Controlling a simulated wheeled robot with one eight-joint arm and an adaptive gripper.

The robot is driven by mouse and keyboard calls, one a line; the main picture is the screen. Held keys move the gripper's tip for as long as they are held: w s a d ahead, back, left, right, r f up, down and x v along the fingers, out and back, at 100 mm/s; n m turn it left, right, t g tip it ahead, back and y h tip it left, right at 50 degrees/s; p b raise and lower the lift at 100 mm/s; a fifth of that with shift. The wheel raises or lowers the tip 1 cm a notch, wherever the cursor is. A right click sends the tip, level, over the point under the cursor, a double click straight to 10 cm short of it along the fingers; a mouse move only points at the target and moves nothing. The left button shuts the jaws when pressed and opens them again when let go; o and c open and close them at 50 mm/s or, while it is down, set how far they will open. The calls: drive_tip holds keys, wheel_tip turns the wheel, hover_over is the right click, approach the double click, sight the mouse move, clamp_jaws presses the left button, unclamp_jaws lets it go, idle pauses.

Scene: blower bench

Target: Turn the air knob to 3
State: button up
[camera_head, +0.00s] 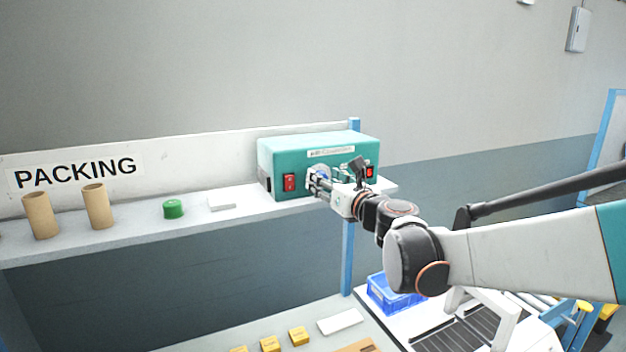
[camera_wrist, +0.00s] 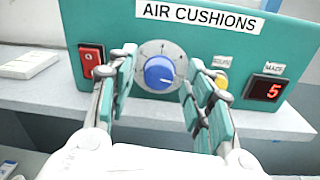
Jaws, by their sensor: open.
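The teal air cushion machine (camera_head: 270,158) stands on the shelf in the head view; its front fills the wrist view (camera_wrist: 206,50). The blue air knob (camera_wrist: 159,72) sits on a pale round dial (camera_wrist: 160,48) with marks too small to read. My gripper (camera_wrist: 157,75) is open, with one finger on each side of the dial and the knob between them. I cannot tell whether the fingers touch the knob. In the head view my gripper (camera_head: 318,180) is at the machine's front and partly hides the dial.
A red switch (camera_wrist: 91,61) is left of the dial. A yellow button (camera_wrist: 222,84) and a red display reading 5 (camera_wrist: 272,90) are to its right. Cardboard tubes (camera_head: 97,206), a green roll (camera_head: 173,208) and a white block (camera_head: 221,200) stand along the shelf (camera_head: 140,228).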

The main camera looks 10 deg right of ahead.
drive_tip(key=c, duration=1)
drive_tip(key=shift+c, duration=0.2)
drive_tip(key=shift+r+n, duration=0.1)
drive_tip(key=shift+n, duration=0.3)
drive_tip(key=shift+s+a+f+n+h+p, duration=0.15)
drive_tip(key=shift+n+h+p, duration=0.15)
drive_tip(key=shift+n, duration=4.3)
drive_tip(key=shift+a+f+n+h+p, duration=0.15)
drive_tip(key=shift+n+p, duration=0.25)
drive_tip(key=shift+n, duration=4.2)
drive_tip(key=shift+r, duration=0.1)
